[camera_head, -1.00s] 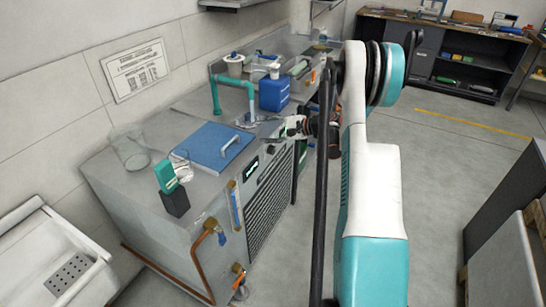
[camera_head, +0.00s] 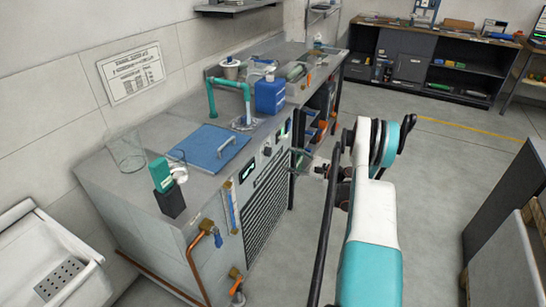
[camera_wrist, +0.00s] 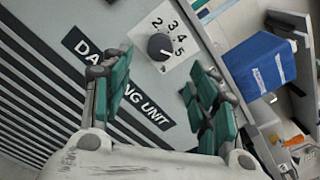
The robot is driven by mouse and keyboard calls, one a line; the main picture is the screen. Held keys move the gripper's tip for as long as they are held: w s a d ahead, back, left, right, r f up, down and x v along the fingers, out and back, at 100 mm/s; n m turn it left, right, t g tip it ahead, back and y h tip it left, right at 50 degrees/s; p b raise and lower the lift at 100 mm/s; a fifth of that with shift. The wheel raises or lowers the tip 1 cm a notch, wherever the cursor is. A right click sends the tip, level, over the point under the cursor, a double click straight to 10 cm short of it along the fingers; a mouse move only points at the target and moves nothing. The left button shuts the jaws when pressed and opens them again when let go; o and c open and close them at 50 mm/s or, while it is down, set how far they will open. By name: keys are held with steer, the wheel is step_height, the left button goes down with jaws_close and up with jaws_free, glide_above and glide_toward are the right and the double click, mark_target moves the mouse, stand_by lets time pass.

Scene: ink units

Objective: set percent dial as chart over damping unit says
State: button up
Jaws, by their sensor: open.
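The damping unit's grey front (camera_head: 228,240) shows in the head view, under a bench top with a blue lid. A chart (camera_head: 132,73) hangs on the wall above it; its text is too small to read. In the wrist view, a round black dial (camera_wrist: 159,46) sits on a white scale plate (camera_wrist: 178,30) with numerals including 2, 3, 4 and 5. I cannot clearly tell where its pointer stands. A "DAMPING UNIT" label (camera_wrist: 158,116) is partly hidden by a finger. My gripper (camera_wrist: 160,68) is open, its teal fingers either side of and short of the dial, apparently not touching it.
A blue container (camera_wrist: 262,66) shows at the right of the wrist view; a blue jug (camera_head: 270,96) stands on the bench. Copper pipes (camera_head: 195,250) and a valve stick out from the unit's left front. Open floor (camera_head: 450,170) lies to the right.

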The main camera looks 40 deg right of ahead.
mark_target(271, 153)
steer(key=b+x, duration=0.2)
steer(key=x, duration=0.7)
steer(key=shift+w, duration=0.1)
steer(key=c, duration=1.1)
